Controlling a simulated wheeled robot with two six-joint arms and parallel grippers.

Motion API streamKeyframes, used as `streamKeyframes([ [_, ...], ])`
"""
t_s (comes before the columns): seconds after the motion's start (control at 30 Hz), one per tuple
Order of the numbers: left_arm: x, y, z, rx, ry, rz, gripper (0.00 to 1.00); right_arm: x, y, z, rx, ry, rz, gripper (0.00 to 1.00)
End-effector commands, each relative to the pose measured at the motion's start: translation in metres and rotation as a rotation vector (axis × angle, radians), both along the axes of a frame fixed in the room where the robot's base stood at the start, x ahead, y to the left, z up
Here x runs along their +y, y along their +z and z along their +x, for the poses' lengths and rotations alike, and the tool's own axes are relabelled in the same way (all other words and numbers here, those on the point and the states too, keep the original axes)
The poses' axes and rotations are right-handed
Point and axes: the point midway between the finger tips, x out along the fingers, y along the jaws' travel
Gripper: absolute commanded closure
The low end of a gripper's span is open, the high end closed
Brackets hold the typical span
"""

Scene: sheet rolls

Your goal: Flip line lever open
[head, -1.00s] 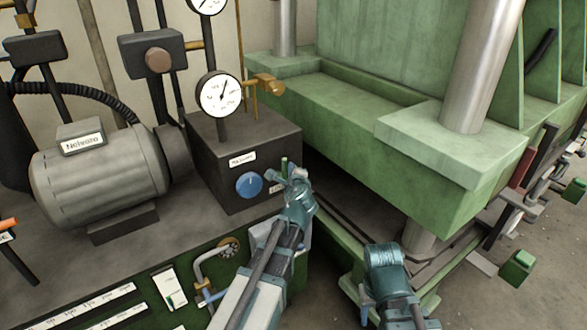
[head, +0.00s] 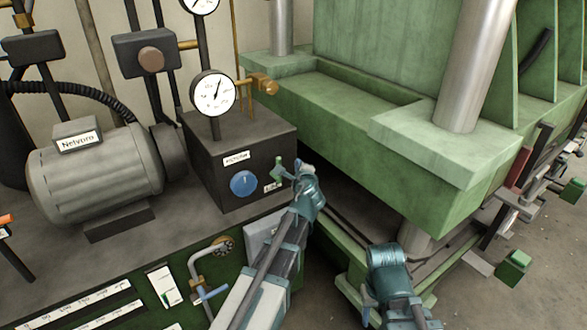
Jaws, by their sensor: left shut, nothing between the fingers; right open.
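A dark box (head: 222,172) carries a blue knob (head: 244,183) on its front. A small green lever handle (head: 278,162) stands near the box's front right edge, above a small white label (head: 272,186) too small to read surely. My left gripper (head: 288,174) is shut and empty, just right of the green handle. Its fingers overlap the handle's lower part in the picture, so I cannot tell whether they touch. My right gripper (head: 368,298) is low in the picture, open, and away from the box. Its fingers are small and partly hidden by its wrist.
A pressure gauge (head: 213,93) stands on the box with a brass valve (head: 263,85) behind. A grey motor (head: 95,172) sits left. A large green press frame (head: 415,165) blocks the right side. A pipe with a blue valve handle (head: 208,291) is at the lower front.

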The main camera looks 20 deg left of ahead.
Motion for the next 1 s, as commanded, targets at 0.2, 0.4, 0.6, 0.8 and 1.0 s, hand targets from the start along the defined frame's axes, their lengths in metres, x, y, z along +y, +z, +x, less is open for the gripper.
streamKeyframes([
  [0.2, -0.019, 0.000, -0.056, 0.000, -0.002, 0.000, 1.00, 0.000, 0.000, 0.000, 0.000, 0.000, 0.000, 0.50],
  [0.4, -0.031, 0.000, -0.082, 0.000, -0.002, 0.000, 1.00, 0.000, 0.000, 0.000, 0.000, 0.000, 0.000, 0.50],
  [0.6, -0.035, 0.000, -0.093, 0.000, -0.002, 0.000, 1.00, 0.000, 0.000, 0.000, 0.000, 0.000, 0.000, 0.50],
  [0.8, -0.036, 0.000, -0.093, -0.001, -0.001, -0.001, 1.00, 0.000, 0.000, 0.000, 0.000, 0.000, 0.000, 0.50],
  [1.0, -0.036, 0.000, -0.093, -0.001, -0.001, -0.001, 1.00, 0.000, 0.000, 0.000, 0.000, 0.000, 0.000, 0.50],
])
